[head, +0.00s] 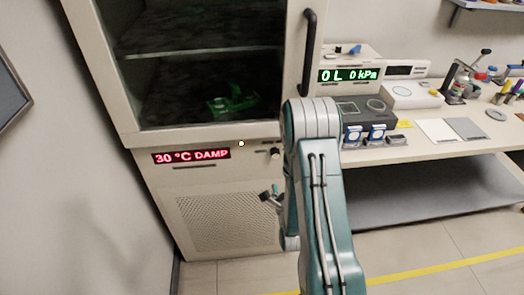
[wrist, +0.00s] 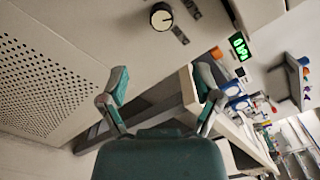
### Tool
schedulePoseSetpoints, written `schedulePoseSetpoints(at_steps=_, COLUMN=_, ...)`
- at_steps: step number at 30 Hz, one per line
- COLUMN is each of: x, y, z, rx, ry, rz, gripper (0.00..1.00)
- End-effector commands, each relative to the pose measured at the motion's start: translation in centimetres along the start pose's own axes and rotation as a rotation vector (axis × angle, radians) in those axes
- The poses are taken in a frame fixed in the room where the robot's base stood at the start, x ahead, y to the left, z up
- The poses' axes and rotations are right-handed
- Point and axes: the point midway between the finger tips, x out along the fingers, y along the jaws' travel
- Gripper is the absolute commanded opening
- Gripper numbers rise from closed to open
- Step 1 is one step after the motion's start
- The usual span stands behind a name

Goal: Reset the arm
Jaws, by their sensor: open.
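My arm rises in the middle of the head view, with its teal and grey links in front of the cabinet and bench. My gripper (head: 270,194) shows partly at the left of the arm, low in front of the cabinet's perforated panel. In the wrist view my gripper (wrist: 163,95) has its two fingers spread apart, with nothing between them. It is open and empty, and it touches nothing that I can see. The rest of the gripper is hidden behind my arm in the head view.
A cabinet (head: 216,157) with a glass door, a red "30 °C DAMP" display and a dark knob (wrist: 161,17) stands close ahead. To the right, a bench (head: 440,147) holds instruments and bottles. Open floor with a yellow line (head: 430,270) lies at lower right.

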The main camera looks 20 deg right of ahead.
Motion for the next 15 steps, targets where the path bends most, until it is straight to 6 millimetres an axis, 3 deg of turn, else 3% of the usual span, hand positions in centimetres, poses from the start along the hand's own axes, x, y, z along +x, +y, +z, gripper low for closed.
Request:
schedulePoseSetpoints(at_steps=7, x=0.6, y=-0.5, z=0.9, rx=-0.051, ry=0.006, rz=0.02, gripper=0.82)
schedulePoseSetpoints(at_steps=15, x=2.6, y=-2.8, z=5.9, rx=-0.418, ry=0.037, rz=0.191, gripper=0.82)
